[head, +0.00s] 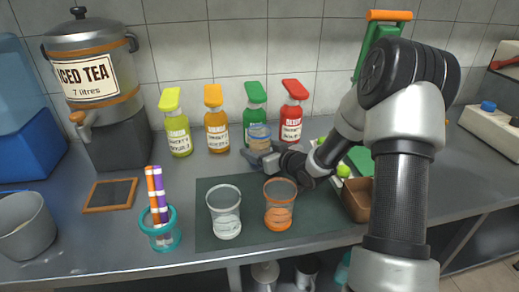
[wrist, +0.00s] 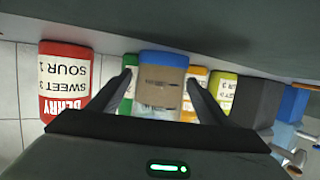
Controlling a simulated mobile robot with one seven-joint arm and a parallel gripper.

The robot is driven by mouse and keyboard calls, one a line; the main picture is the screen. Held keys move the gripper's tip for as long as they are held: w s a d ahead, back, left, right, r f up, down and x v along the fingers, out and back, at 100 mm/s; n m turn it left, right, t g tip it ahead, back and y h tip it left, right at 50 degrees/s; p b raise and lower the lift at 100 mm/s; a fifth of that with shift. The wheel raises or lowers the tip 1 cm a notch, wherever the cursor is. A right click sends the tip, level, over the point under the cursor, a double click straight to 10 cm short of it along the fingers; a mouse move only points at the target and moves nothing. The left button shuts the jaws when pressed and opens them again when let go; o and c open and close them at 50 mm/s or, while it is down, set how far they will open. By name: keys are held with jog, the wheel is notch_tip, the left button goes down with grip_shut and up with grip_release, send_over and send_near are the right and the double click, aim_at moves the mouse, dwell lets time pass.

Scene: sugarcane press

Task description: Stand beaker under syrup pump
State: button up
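A beaker with a tan band and a blue end (head: 259,136) stands upright in front of the green syrup bottle (head: 255,98), below its pump head as seen from here. Exact alignment under the spout cannot be told. My gripper (head: 257,158) reaches in low from the right. In the wrist view, which is upside down, the beaker (wrist: 162,82) is between my open fingers, with a small gap at the left one. The red bottle (head: 292,112) is to the right of the green one. The orange (head: 215,118) and yellow (head: 176,122) bottles are to the left.
A clear glass (head: 225,212) and an orange-rimmed glass (head: 280,205) stand on a dark mat (head: 212,242) in front of my gripper. A teal holder (head: 162,232) with sticks, a framed board (head: 110,195) and an iced tea urn (head: 92,75) are left. A brown bowl (head: 358,200) is right.

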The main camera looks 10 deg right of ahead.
aim_at(266, 150)
jog(key=shift+r, duration=0.35)
jog(key=p+v, duration=0.1)
jog(key=v, duration=0.6)
jog(key=shift+s+p, duration=0.25)
jog(key=shift+p, duration=0.15)
